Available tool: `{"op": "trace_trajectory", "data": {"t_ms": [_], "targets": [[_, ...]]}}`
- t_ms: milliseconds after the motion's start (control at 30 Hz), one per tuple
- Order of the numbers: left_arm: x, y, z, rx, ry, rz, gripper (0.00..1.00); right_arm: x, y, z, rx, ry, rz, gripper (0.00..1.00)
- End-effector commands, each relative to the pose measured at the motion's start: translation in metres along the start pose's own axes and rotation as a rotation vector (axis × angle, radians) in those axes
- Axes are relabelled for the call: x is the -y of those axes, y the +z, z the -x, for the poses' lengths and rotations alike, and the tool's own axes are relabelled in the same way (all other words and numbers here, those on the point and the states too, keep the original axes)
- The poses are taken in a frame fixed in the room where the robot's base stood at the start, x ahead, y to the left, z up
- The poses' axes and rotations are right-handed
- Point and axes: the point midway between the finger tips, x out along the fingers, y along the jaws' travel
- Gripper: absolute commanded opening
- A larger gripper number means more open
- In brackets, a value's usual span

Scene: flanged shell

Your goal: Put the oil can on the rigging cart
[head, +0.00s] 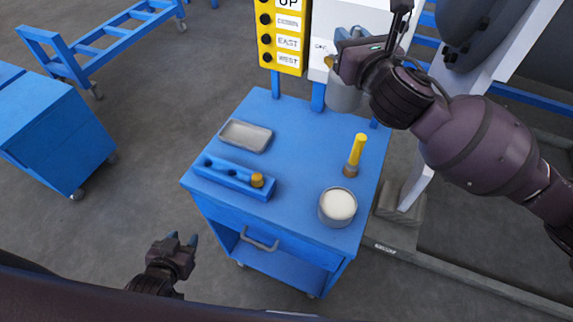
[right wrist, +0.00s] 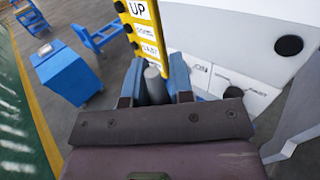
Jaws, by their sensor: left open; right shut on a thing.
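My right gripper (head: 352,42) is shut on a grey can (head: 343,98), which I take to be the oil can. A small brass-coloured part shows at its left side. In the right wrist view the grey can (right wrist: 155,85) stands between the blue fingers (right wrist: 158,92), mostly hidden. In the head view the can is near the back right of the blue cart (head: 300,165), in front of a white panel; I cannot tell its exact height. I take this cart to be the rigging cart. My left gripper (head: 183,239) is open and empty, low at the left front of the cart.
On the cart top are a grey tray (head: 245,136), a blue block with holes (head: 230,177), a yellow-handled brush (head: 355,152) and a round tin (head: 338,205). The middle of the top is clear. A yellow control box (head: 282,35) stands behind. Another blue cart (head: 55,130) is left.

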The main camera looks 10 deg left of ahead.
Motion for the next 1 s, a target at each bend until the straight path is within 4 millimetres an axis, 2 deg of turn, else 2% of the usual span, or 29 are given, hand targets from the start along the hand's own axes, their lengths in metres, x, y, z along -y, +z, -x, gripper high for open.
{"op": "trace_trajectory", "data": {"t_ms": [33, 133, 333, 500, 600, 833, 1000], "targets": [[0.0, 0.0, 0.0, 0.0, 0.0, 0.0, 0.43, -0.009, 0.008, -0.009, 0.006, 0.033, 0.008, 0.0], [0.0, 0.0, 0.0, 0.001, 0.0, 0.0, 0.43, -0.023, 0.014, -0.022, 0.004, 0.094, 0.008, 0.0], [0.0, 0.0, 0.001, 0.002, 0.0, 0.0, 0.43, -0.044, 0.011, -0.047, 0.0, 0.203, 0.007, 0.0], [0.0, 0.0, 0.001, 0.003, -0.001, 0.0, 0.43, -0.05, -0.019, -0.061, -0.006, 0.279, 0.003, 0.0], [0.0, 0.001, 0.001, 0.003, -0.001, 0.0, 0.43, -0.051, -0.034, -0.063, -0.007, 0.303, 0.002, 0.0], [0.0, 0.002, 0.0, 0.003, -0.001, 0.0, 0.43, -0.053, -0.057, -0.064, -0.007, 0.331, 0.0, 0.0], [0.0, 0.006, -0.003, 0.002, -0.001, 0.0, 0.43, -0.052, -0.093, -0.063, -0.009, 0.328, -0.003, 0.0]]}}
